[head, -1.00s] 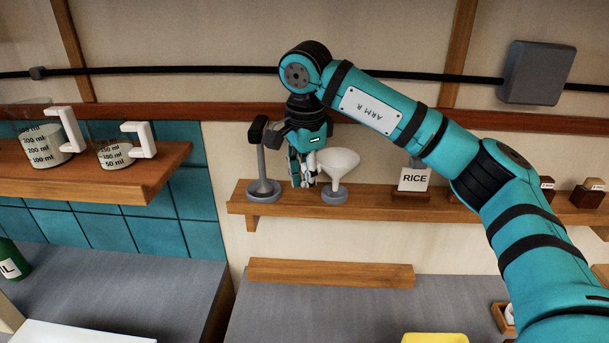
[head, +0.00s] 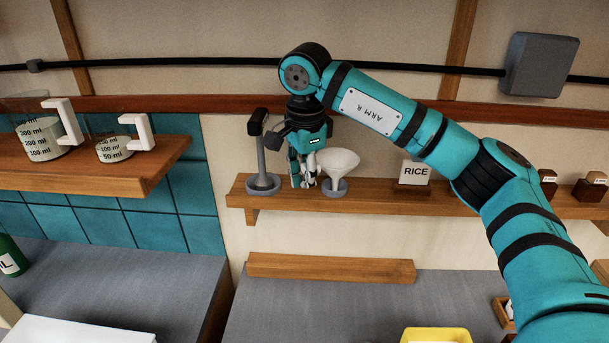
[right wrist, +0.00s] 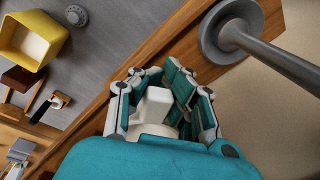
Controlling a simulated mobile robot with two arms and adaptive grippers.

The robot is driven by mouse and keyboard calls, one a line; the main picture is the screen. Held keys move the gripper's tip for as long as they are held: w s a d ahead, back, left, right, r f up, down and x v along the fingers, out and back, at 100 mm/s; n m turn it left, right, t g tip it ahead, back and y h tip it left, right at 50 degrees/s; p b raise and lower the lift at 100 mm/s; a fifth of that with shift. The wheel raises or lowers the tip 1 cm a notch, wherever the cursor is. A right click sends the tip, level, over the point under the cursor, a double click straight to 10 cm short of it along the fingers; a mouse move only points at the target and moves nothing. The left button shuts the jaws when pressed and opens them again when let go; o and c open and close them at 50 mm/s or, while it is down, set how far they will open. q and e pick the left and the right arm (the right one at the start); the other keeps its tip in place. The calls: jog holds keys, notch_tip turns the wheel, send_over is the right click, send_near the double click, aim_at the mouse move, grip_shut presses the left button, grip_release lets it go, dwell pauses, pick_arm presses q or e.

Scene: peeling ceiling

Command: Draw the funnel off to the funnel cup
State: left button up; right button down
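The white funnel (head: 338,160) stands upright on the brown wall shelf, wide mouth up. Its narrow stem reaches down into the small grey funnel cup (head: 336,188); whether it rests on the bottom cannot be told. My right gripper (head: 304,178) is just left of the funnel, pointing down. In the right wrist view my gripper's fingers (right wrist: 160,95) are shut around a white block-like part of the funnel (right wrist: 156,106). The rest of the funnel is mostly hidden there. My left gripper is not in view.
A grey stand with a dark top (head: 262,182) is close left of my right gripper; its pole crosses the right wrist view (right wrist: 275,55). A RICE sign (head: 415,173) stands right of the funnel. Measuring jugs (head: 125,150) are on the left shelf. A yellow container (head: 436,336) is below.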

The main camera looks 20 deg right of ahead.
dwell(0.3)
jog(key=c, duration=1.4)
grip_release()
jog(key=shift+f, duration=0.1)
jog(key=shift+r, duration=0.2)
jog(key=r+p, duration=0.1)
jog(key=r, duration=0.4)
jog(key=s+r+p, duration=0.1)
jog(key=r+p, duration=0.1)
jog(key=r, duration=0.3)
jog(key=r+p, duration=0.1)
jog(key=r, duration=0.4)
jog(key=shift+s+a+r, duration=0.25)
jog(key=shift+s, duration=0.05)
jog(key=shift+w, duration=0.1)
